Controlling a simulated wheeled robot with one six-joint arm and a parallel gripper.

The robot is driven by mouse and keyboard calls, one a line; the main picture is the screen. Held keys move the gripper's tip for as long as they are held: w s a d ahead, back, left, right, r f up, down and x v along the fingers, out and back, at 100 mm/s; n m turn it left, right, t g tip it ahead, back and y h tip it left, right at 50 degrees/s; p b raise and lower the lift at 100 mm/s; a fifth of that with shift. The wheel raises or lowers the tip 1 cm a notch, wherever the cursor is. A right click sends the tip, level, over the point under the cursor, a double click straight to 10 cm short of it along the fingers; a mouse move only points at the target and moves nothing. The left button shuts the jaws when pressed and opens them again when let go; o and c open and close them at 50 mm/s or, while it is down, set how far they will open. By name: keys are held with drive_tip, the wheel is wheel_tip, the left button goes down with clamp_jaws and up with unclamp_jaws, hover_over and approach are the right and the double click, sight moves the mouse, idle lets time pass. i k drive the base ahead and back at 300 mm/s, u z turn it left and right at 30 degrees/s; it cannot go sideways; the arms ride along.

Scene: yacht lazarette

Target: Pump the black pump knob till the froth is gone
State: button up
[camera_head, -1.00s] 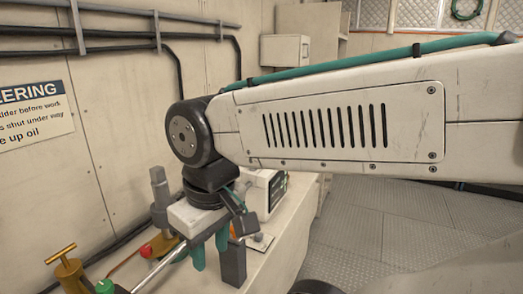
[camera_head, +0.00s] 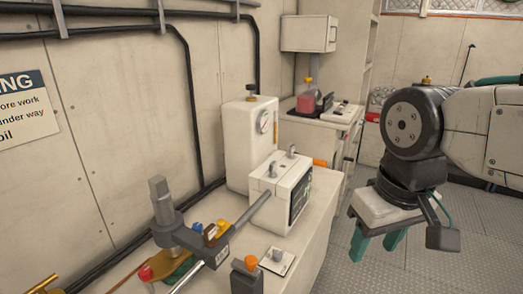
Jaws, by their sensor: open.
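A white tank (camera_head: 250,145) with a round gauge stands on the bench against the wall. A small black knob (camera_head: 251,87) on a brass collar sits on its top; it looks like the pump knob, but I cannot be sure. I cannot make out any froth. My gripper (camera_head: 376,243) hangs at the right with teal fingers pointing down, apart and empty. It is over the floor side, right of the bench, clear of the tank and touching nothing.
A white box with a dark screen (camera_head: 300,196) stands in front of the tank. A grey valve post (camera_head: 163,215), a dark post with an orange top (camera_head: 250,262) and a small switch plate (camera_head: 273,261) crowd the near bench. A wall cabinet (camera_head: 308,33) hangs behind.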

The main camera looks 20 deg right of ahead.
sight(251, 87)
drive_tip(key=k, duration=1.35)
drive_tip(key=z, duration=0.65)
drive_tip(key=i, duration=1.6)
drive_tip(key=u, duration=0.6)
drive_tip(key=i, duration=0.25)
drive_tip(key=u, duration=0.3)
